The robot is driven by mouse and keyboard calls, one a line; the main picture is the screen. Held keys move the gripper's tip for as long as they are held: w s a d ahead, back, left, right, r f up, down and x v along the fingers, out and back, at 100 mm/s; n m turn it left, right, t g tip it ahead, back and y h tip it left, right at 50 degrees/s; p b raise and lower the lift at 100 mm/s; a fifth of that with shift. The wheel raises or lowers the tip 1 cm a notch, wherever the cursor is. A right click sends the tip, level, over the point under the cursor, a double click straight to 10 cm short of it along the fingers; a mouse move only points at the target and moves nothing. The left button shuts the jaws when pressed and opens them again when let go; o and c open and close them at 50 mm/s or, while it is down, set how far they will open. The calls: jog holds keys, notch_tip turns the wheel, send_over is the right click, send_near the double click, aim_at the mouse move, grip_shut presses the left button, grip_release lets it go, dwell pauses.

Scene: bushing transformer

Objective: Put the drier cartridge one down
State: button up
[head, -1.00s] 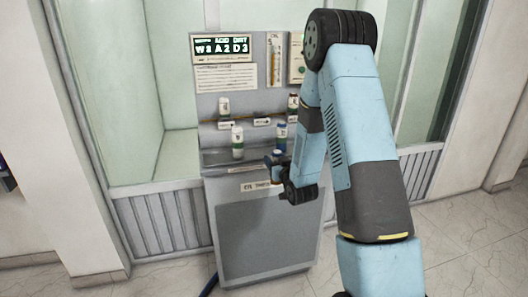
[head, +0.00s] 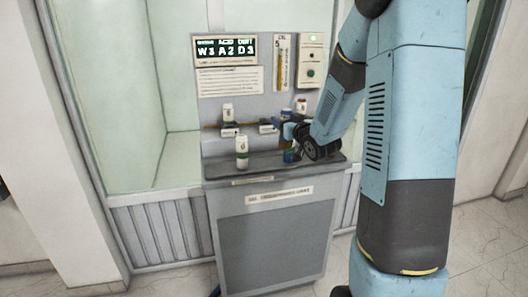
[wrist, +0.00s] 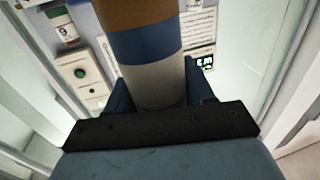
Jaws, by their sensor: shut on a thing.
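My gripper (head: 291,133) is over the right part of the bench shelf, shut on a cylindrical cartridge. The wrist view shows this cartridge (wrist: 150,85) between the two dark blue fingers, with a grey-white part by the fingers, a blue band and a brown part beyond.
A white, green-based cartridge (head: 242,152) stands on the grey shelf (head: 215,171), left of my gripper. Another white one (head: 228,112) stands behind it, and a red-topped one (head: 301,106) at back right. A green-button panel (head: 311,70) is on the back wall. The shelf between is clear.

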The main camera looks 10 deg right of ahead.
jog(key=w+a+f, duration=0.1)
jog(key=w+f, duration=0.2)
jog(key=f, duration=0.1)
jog(key=w+a+f, duration=0.1)
jog(key=w+f, duration=0.3)
jog(key=w+a+f, duration=0.2)
jog(key=w+f, duration=0.2)
jog(key=shift+f, duration=0.15)
jog(key=o, duration=1.2)
